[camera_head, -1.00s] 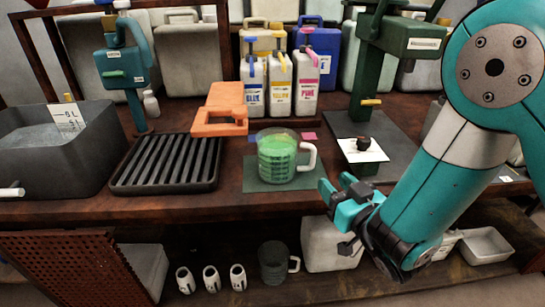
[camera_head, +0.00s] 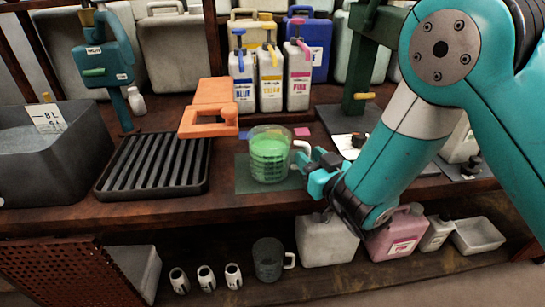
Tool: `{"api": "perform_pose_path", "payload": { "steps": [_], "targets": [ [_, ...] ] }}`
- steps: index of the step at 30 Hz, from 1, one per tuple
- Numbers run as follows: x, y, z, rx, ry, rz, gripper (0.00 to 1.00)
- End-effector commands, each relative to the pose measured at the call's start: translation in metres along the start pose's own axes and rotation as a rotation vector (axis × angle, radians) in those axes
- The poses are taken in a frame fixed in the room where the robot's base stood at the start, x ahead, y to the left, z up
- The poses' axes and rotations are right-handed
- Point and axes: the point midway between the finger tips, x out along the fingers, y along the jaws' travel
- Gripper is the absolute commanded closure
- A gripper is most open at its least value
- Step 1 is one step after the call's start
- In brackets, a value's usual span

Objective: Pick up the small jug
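A clear jug (camera_head: 268,157) with green liquid stands upright on a dark green mat (camera_head: 243,178) on the bench. Its white handle (camera_head: 304,149) points right. My gripper (camera_head: 313,161) is at the right of this jug, close beside the handle. Its two fingers look apart, with nothing held between them. Whether a finger touches the handle cannot be told, as the fingers partly cover it. A second jug (camera_head: 268,262), grey and seemingly empty, stands on the lower shelf with its handle to the right.
An orange clamp-like piece (camera_head: 210,97) and a black slatted tray (camera_head: 155,170) lie left of the jug. Blue, yellow and pink labelled bottles (camera_head: 270,85) stand behind it. A green stand (camera_head: 362,85) is behind my arm. Canisters (camera_head: 327,243) stand on the shelf below.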

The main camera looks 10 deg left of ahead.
Motion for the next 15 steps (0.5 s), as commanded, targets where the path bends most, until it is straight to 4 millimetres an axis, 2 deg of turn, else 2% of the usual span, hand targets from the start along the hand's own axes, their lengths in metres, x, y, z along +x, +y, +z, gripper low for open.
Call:
{"api": "perform_pose_path", "payload": {
  "steps": [1,4,15],
  "targets": [
    [-0.0001,0.0003,-0.0001,0.000,0.000,0.000,0.76],
    [-0.0001,0.0001,-0.0001,0.000,0.000,0.000,0.99],
    [0.0008,-0.0018,-0.0018,0.001,0.004,-0.003,1.00]
  ]
}}
